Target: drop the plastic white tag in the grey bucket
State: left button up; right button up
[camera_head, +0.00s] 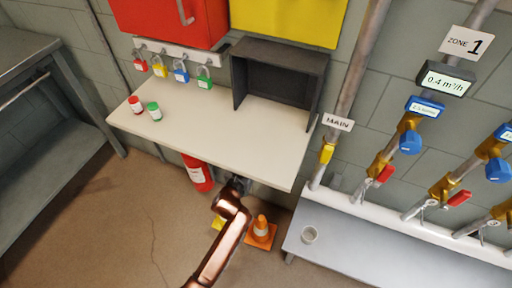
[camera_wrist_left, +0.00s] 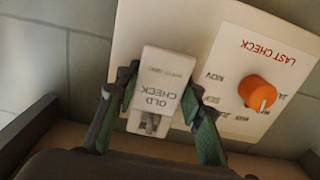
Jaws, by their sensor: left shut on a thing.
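In the left wrist view, a white plastic tag (camera_wrist_left: 165,75) with the printed words OLD CHECK sits between the two dark green fingers of my left gripper (camera_wrist_left: 161,86), which is shut on it. Behind the tag is a white board (camera_wrist_left: 220,60) marked LAST CHECK, with an orange knob. I cannot tell whether the tag touches the board. In the head view, a copper-coloured arm of mine reaches up to the table's front edge; its fingers and the tag cannot be made out there. No grey bucket can be made out. My right gripper is not in view.
The pale table (camera_head: 220,120) carries a dark grey open-fronted box (camera_head: 278,78) and red (camera_head: 136,105) and green-capped (camera_head: 155,111) containers. A fire extinguisher (camera_head: 198,173) and orange cone (camera_head: 261,231) stand below.

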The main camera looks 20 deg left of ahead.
pick_arm(q)
jog(key=shift+s, duration=0.1)
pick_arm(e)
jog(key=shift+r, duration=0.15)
pick_arm(q)
jog(key=s+p, duration=0.4)
jog(key=s, duration=0.3)
jog(key=shift+s, duration=0.15)
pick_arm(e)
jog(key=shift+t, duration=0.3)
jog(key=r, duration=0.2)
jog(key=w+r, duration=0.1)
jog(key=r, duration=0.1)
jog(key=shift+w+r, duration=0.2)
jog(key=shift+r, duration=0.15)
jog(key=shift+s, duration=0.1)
